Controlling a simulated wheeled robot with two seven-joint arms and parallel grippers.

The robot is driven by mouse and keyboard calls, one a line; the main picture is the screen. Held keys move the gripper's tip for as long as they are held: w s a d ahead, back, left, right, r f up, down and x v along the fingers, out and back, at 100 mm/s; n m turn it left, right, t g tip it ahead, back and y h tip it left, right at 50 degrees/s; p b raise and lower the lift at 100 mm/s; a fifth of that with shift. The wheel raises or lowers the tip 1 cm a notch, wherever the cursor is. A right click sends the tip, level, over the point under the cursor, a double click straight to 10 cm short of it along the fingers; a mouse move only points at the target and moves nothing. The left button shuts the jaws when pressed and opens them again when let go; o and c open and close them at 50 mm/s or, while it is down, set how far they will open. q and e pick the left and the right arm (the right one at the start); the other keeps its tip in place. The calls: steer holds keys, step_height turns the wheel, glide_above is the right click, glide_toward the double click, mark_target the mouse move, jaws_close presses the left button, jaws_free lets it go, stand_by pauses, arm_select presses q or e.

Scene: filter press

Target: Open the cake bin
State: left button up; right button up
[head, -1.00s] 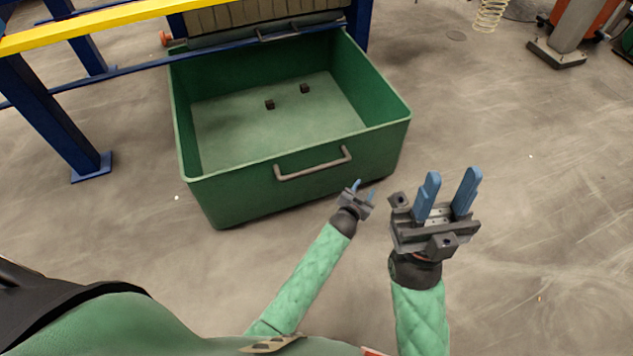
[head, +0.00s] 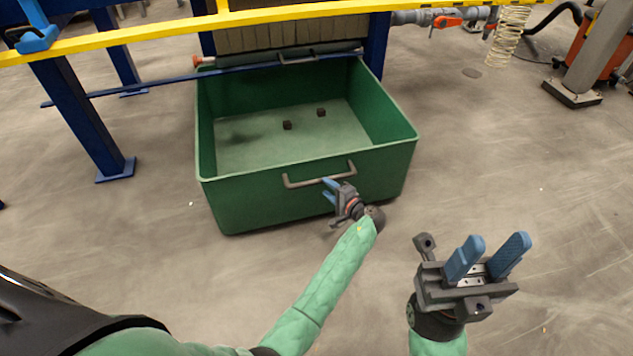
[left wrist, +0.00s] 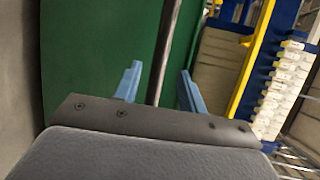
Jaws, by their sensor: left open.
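The green cake bin (head: 262,205) stands on the floor, its far end under the filter press. It has no lid, and its inside shows. A grey bar handle (head: 300,183) is on its front wall. My left gripper (head: 328,188) is open at the right part of this handle. In the left wrist view the handle (left wrist: 164,50) runs between the two blue fingers, in front of the green bin wall (left wrist: 90,60); I cannot tell whether they touch it. My right gripper (head: 488,256) is open and empty, to the right of the bin, over the floor.
Two small dark blocks (head: 287,125) lie inside the bin. The blue press frame (head: 85,120) and a yellow rail (head: 150,39) stand at the left and back. An orange machine (head: 597,45) is at the far right. The floor in front and right is clear.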

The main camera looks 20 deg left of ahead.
arm_select(q)
steer(key=b+x, duration=0.1)
steer(key=x, duration=0.6)
steer(key=shift+w+a+f, duration=0.15)
steer(key=shift+w+a, duration=0.05)
steer(key=shift+a, duration=0.05)
jaws_close()
